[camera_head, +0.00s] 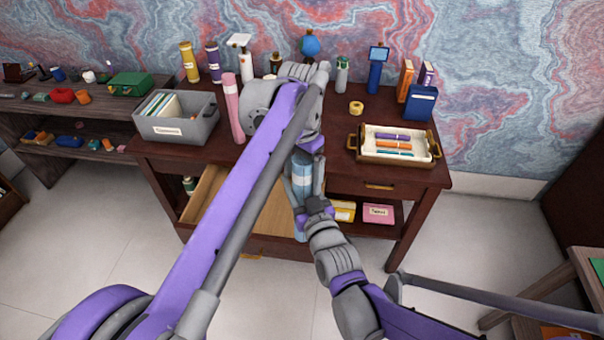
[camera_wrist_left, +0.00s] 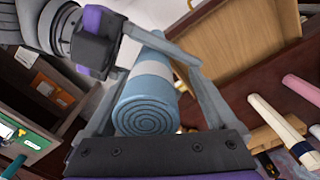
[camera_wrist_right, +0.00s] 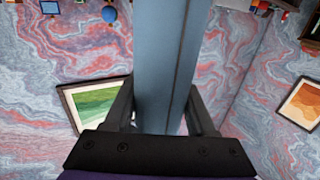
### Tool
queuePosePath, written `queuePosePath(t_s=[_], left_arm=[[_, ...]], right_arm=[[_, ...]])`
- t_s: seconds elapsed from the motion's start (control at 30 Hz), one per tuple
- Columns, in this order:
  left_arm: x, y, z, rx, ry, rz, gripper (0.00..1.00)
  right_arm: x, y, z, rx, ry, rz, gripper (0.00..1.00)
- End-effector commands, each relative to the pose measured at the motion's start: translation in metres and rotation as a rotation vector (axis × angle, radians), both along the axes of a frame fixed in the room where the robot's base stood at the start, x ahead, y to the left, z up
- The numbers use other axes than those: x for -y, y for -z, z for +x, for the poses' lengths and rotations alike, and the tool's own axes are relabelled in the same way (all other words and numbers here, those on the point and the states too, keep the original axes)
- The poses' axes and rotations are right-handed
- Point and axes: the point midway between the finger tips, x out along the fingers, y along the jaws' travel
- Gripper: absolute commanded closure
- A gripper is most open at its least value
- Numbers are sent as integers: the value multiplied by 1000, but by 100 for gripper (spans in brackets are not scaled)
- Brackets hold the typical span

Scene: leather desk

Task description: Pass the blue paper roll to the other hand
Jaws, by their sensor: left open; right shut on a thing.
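The blue paper roll (camera_head: 301,178) is a light blue cylinder with a pale band, held upright in front of the desk in the head view. My right gripper (camera_head: 310,200) is shut on its lower part; the right wrist view shows the blue roll (camera_wrist_right: 165,60) between the fingers of the right gripper (camera_wrist_right: 165,115). My left gripper (camera_head: 306,155) is open at the roll's upper part. In the left wrist view the roll's spiral end (camera_wrist_left: 147,115) lies between the spread fingers of the left gripper (camera_wrist_left: 155,110). Whether those fingers touch it I cannot tell.
The dark desk (camera_head: 420,172) carries a grey box (camera_head: 178,125), a pink roll (camera_head: 234,108), a tray of rolls (camera_head: 393,148) and several bottles and books at the back. An open drawer (camera_head: 205,192) sticks out at the front left. Floor is clear at the front left.

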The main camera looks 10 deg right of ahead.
Motion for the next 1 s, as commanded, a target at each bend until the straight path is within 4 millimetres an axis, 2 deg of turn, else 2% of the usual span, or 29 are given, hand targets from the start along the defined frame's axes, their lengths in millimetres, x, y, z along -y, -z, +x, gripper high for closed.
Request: queuePosePath(t_s=[0.17,0.2,0.6,0.7,0.73,0.77,0.93,1.0], left_arm=[[0,0,0,0,0,0,8],[0,0,0,0,0,0,12],[-2,0,2,3,-2,3,84],[-3,0,2,5,-3,5,100],[-3,0,3,5,-3,5,100],[-3,0,3,7,-4,5,100],[-2,0,2,4,-3,3,100],[-2,0,1,3,-2,3,100]], right_arm=[[0,0,0,0,0,0,100],[0,0,0,1,0,0,100],[1,0,-1,1,1,1,100],[1,0,-1,1,2,1,100],[1,0,-1,1,2,1,100],[1,0,-1,1,2,1,40],[1,0,-1,1,2,1,9],[1,0,-1,1,1,0,8]])
